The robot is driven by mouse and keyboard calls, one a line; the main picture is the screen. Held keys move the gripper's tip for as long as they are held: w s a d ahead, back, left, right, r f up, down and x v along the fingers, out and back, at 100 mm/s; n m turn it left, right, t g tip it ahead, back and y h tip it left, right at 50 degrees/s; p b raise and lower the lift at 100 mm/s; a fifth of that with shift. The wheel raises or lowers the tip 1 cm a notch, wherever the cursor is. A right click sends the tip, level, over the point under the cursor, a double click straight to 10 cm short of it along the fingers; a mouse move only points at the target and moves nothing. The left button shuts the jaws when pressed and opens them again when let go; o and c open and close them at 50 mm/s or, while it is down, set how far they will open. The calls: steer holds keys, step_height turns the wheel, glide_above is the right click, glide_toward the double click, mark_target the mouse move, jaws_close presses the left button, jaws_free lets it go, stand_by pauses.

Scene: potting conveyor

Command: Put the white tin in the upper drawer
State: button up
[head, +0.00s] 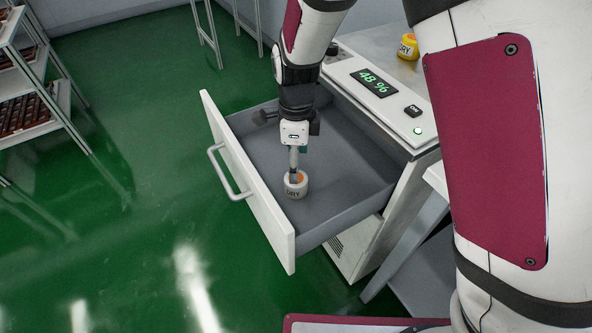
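The white tin (296,189), with an orange patch on top and dark lettering that seems to read "DRY", is inside the open upper drawer (345,160), near its front panel. It looks upright. My gripper (294,177) points down into the drawer, with its fingertips at the tin's top. The fingers are seen edge-on, so I cannot tell whether they are closed on the tin or apart. I also cannot tell whether the tin rests on the drawer floor.
The drawer's white front (255,190) with its handle (222,172) juts out over the green floor. A display panel (375,82) reads 48 %. A yellow tin (408,48) stands on the cabinet top. A shelf rack (35,90) with trays is at left.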

step_height(320, 180, up, 4)
steer(key=shift+f+p, duration=0.1)
steer(key=shift+p, duration=0.3)
steer(key=s+d+r+n+y, duration=0.1)
steer(key=s+d+r+n, duration=0.8)
steer(key=s+d+r, duration=0.55)
steer(key=s+d+r+n, duration=0.1)
steer(key=s+d+n, duration=0.3)
steer(key=s, duration=0.3)
steer(key=s+d+r+n+t+h, duration=0.1)
steer(key=s+d+n, duration=0.3)
steer(key=s, duration=0.4)
steer(key=shift+r+n, duration=0.6)
steer(key=shift+r, duration=0.15)
